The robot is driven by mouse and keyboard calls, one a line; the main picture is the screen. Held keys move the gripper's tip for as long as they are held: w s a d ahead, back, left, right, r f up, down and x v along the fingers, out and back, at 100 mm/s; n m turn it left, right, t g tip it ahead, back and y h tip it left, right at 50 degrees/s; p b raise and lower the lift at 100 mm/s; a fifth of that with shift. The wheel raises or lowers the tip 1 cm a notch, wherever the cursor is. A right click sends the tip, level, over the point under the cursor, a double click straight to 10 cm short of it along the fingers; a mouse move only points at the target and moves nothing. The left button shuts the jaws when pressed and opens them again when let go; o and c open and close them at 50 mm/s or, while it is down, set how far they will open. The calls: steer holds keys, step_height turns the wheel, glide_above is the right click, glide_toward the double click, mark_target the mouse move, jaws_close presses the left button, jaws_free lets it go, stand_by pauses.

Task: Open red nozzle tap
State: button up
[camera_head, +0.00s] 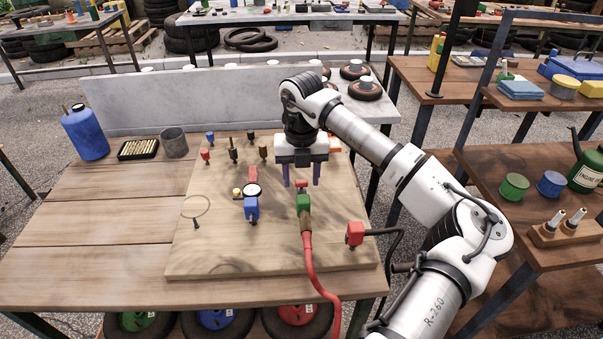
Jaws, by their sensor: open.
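A green nozzle block (303,203) stands on the wooden board, with a brass fitting and a red hose running from its front. A small red piece on top of it, apparently the red nozzle tap (301,184), is partly hard to make out at this size. My gripper (301,182) points down over this spot. Its two purple fingers are apart, one on each side of the red piece in the picture. I see nothing held between them. Whether the fingers are level with the tap or above it, I cannot tell.
The wooden board (215,255) also carries a round gauge with a blue block (251,208), a wire loop (195,208) and several small fittings. A red block (355,234) with a black hose sits at right. A blue bottle (85,132) stands at far left.

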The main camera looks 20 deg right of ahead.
steer(key=c, duration=1)
steer(key=shift+f+n+b, duration=0.1)
steer(key=shift+n+b, duration=0.3)
steer(key=shift+b, duration=0.05)
steer(key=n+b, duration=0.2)
steer(key=n, duration=0.1)
steer(key=n+b, duration=0.2)
steer(key=n, duration=0.2)
steer(key=n+b, duration=0.1)
steer(key=n, duration=0.8)
steer(key=shift+n+b, duration=0.3)
steer(key=shift+n, duration=0.1)
